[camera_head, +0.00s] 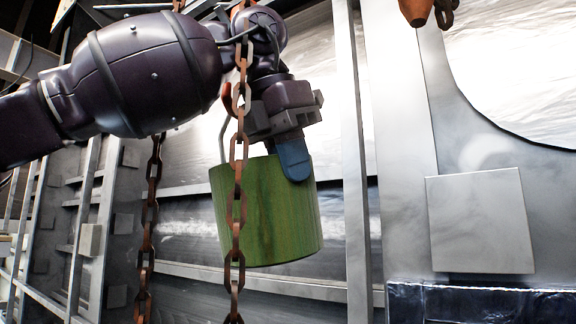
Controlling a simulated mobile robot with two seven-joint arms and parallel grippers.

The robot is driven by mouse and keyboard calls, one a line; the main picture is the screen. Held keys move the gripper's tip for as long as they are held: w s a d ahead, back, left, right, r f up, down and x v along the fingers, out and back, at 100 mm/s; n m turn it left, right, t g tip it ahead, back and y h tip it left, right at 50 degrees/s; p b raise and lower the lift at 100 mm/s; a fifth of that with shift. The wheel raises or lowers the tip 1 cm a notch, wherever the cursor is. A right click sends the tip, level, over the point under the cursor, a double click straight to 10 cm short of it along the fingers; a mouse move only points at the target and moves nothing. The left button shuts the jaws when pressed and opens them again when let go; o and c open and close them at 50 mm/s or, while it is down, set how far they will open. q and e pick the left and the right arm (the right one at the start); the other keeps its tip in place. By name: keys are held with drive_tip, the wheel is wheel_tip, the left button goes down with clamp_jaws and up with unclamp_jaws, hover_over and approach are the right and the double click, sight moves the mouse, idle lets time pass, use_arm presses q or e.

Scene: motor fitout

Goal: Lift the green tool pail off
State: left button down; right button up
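The green tool pail (280,222) hangs near the middle of the view, slightly tilted. A thin grey handle rises from its left side towards an orange-red hook (227,98) behind the chain. Whether the handle rests on the hook is hard to tell. My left gripper (293,160) comes down from above at the pail's upper right. Its blue fingertip overlaps the pail's rim and outer wall. Only one finger shows clearly, so I cannot tell whether it grips the rim. My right gripper is not in view.
A rusty chain (235,205) hangs in front of the pail and my arm. A second chain (147,255) hangs further left. A grey square plate (480,222) is at the right. An orange hook piece (415,10) shows at the top right. Metal wall panels and posts stand behind.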

use_arm(q)
drive_tip(key=shift+s+a+r, duration=0.15)
drive_tip(key=shift+a+r, duration=0.05)
idle(0.3)
drive_tip(key=s+a+b, duration=0.1)
drive_tip(key=s, duration=0.1)
drive_tip(key=s+a+b, duration=0.1)
drive_tip(key=s+a, duration=0.1)
drive_tip(key=shift+a+r, duration=0.15)
drive_tip(key=shift+r, duration=0.25)
idle(0.9)
